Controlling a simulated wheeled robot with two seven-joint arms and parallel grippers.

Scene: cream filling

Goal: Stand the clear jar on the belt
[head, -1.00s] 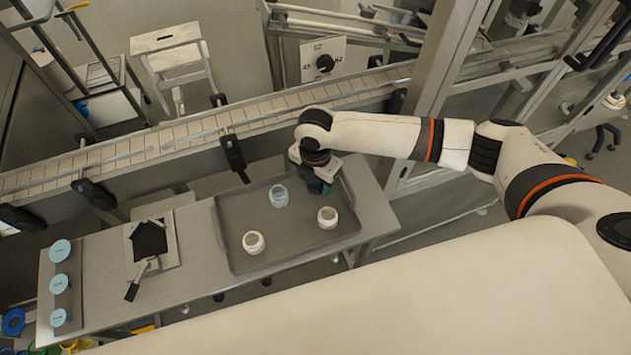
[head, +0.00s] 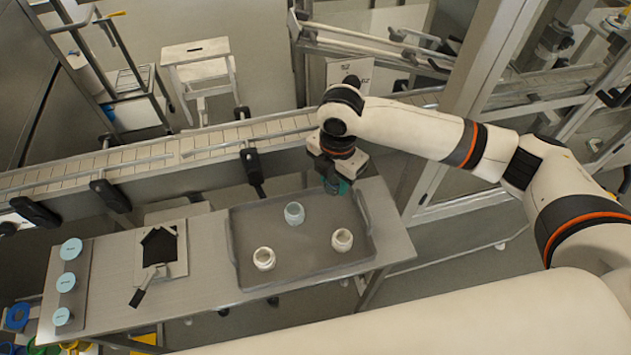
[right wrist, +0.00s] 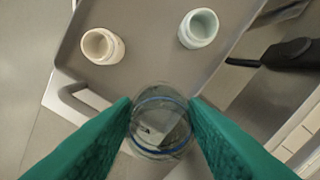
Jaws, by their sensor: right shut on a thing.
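The clear jar (right wrist: 160,140) is between the green fingertips of my right gripper (right wrist: 160,112) in the right wrist view. The gripper is shut on it, and I see into the jar from above. In the head view my right gripper (head: 338,184) is over the back right corner of the tray, and the jar is hidden or too small to make out there. The conveyor belt (head: 220,143) runs behind the table, beyond the gripper. My left gripper is not in view.
The grey tray (head: 300,262) holds a pale blue jar (head: 294,213) and two cream-white jars (head: 264,258) (head: 342,239). Three blue lids (head: 67,283) lie at the table's left end, with a black-and-white board (head: 160,248) beside them. Black brackets (head: 252,170) stick out along the belt's near side.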

